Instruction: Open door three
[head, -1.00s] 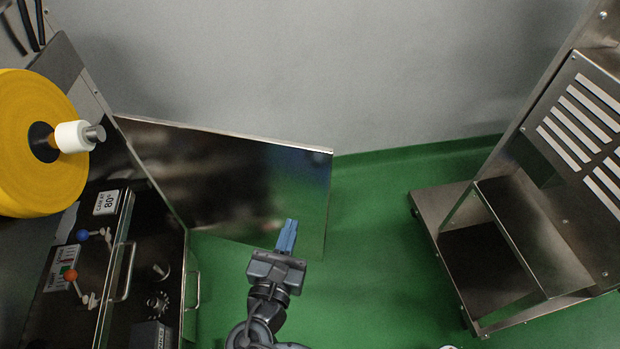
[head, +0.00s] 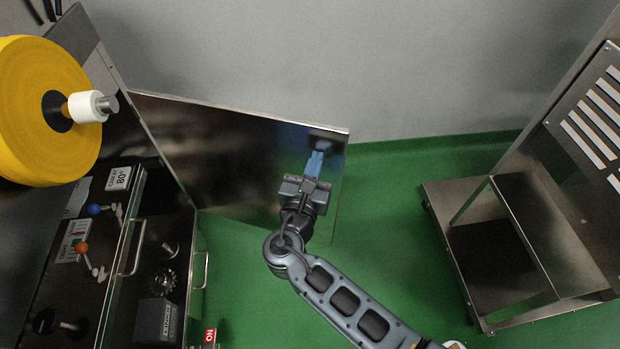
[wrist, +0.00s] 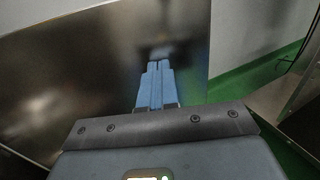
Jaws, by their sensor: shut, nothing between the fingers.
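A shiny metal door (head: 235,150) stands swung out from the machine on the left, its face towards me and its free edge to the right. I cannot read a number on it. My gripper (head: 318,158) is shut and empty, with its blue fingers pointing at the door's face near the upper right corner. In the wrist view the fingers (wrist: 158,72) end at or very near the door panel (wrist: 100,70), where a dark reflection of them shows. I cannot tell whether they touch it.
The machine's front with knobs and handles (head: 135,250) and a yellow roll (head: 40,105) stand at the left. A metal stand (head: 515,240) is at the right. Green floor (head: 390,230) lies open between, and a grey wall (head: 270,60) closes the back.

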